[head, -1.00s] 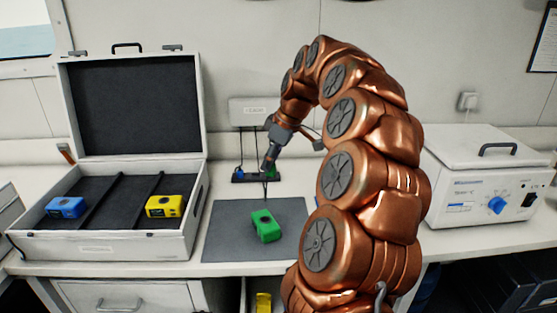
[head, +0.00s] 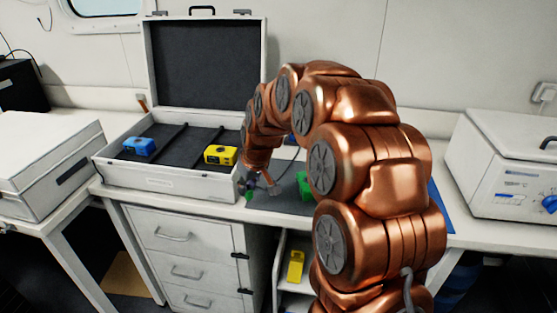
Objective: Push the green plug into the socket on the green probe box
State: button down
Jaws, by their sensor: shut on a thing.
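The green probe box (head: 304,184) lies on the grey mat (head: 283,203), partly hidden behind my arm. Its socket cannot be made out. My gripper (head: 248,187) is low at the left of the mat, near the front right corner of the open case, to the left of the green box and apart from it. It is shut on the green plug (head: 249,195), of which only a small green part shows. The plug's exact tilt is too small to tell.
The open case (head: 185,188) holds a blue box (head: 139,146) and a yellow box (head: 221,155). A yellow object (head: 295,265) sits on a shelf below the bench. A white machine (head: 505,150) stands at the right. My arm hides the bench's middle.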

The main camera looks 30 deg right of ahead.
jog(key=shift+m, duration=0.5)
jog(key=a+f, duration=0.1)
jog(key=f, duration=0.1)
jog(key=a+f+b, duration=0.1)
jog(key=a+f, duration=0.1)
jog(key=f, duration=0.1)
jog(key=s+a+f+b, duration=0.1)
jog(key=f, duration=0.1)
jog(key=shift+a+f, duration=0.2)
jog(key=shift+a, duration=0.2)
notch_tip(320, 180, down, 11)
jog(key=s+a+m+b, duration=0.1)
jog(key=a+b, duration=0.1)
jog(key=b, duration=0.6)
jog(key=shift+s+a+f+h, duration=0.2)
jog(key=shift+a+h, duration=0.1)
jog(key=shift+h, duration=0.1)
